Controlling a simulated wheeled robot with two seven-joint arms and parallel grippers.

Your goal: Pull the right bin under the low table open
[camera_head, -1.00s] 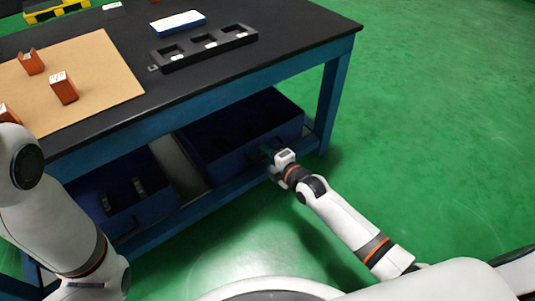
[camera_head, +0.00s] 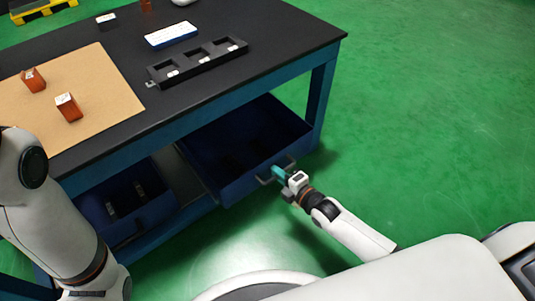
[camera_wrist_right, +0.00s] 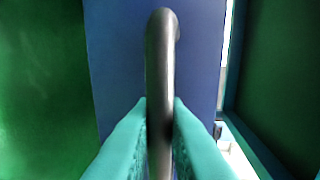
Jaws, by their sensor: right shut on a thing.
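The right bin (camera_head: 238,150) is a dark blue open-topped box under the low table (camera_head: 240,85). It stands partly out past the table's front edge. Its front carries a grey bar handle (camera_head: 265,181). My right gripper (camera_head: 279,173) is at that handle. In the right wrist view its teal fingers (camera_wrist_right: 160,140) are shut on the dark handle bar (camera_wrist_right: 160,60), one on each side, with the blue bin front (camera_wrist_right: 115,50) behind. My left arm shows at the left edge of the head view, but its gripper is out of view.
A second blue bin (camera_head: 125,212) is under the table at the left. On the black top are a brown board (camera_head: 105,75) with orange blocks (camera_head: 68,107), a black tray (camera_head: 198,64) and a blue-white box (camera_head: 171,35). The green floor (camera_head: 430,130) at the right is clear.

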